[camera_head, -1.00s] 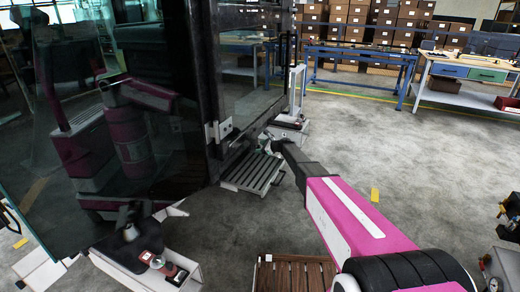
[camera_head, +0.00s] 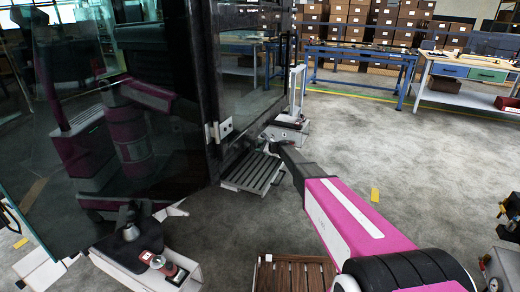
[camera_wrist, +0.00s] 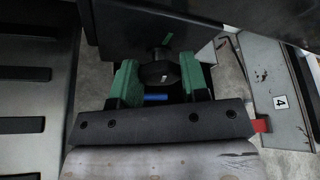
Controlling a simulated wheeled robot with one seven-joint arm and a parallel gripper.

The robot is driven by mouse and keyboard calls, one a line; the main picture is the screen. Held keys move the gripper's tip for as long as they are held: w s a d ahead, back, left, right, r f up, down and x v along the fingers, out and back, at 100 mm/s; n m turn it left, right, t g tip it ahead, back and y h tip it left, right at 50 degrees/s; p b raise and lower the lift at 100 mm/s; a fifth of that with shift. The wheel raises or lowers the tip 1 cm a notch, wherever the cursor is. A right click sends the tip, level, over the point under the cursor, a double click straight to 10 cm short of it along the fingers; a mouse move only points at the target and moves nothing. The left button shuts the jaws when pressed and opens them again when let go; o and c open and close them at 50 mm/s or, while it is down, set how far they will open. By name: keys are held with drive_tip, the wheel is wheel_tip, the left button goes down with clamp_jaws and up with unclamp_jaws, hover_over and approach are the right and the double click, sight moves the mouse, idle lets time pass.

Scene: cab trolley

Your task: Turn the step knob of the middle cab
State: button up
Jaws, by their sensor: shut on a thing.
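In the wrist view, a dark round knob (camera_wrist: 160,68) with a pale mark sits between the two green-padded fingers of my gripper (camera_wrist: 160,78). The gripper is shut on this knob, which is under the edge of a dark panel. In the head view my gripper (camera_head: 268,142) reaches in beside the glazed cab (camera_head: 215,100), just above a grey slatted step (camera_head: 252,172). The knob is too small and too covered to make out in the head view.
A wooden slatted step (camera_head: 297,275) is at the bottom of the head view. Open floor (camera_head: 420,170) lies to the right.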

drive_tip(key=shift+s+n, duration=0.1)
drive_tip(key=shift+n, duration=0.2)
drive_tip(key=o, duration=0.9)
drive_tip(key=v, duration=1)
drive_tip(key=shift+s+d+r, duration=0.1)
drive_tip(key=shift+s+d, duration=0.15)
drive_tip(key=shift+s, duration=0.05)
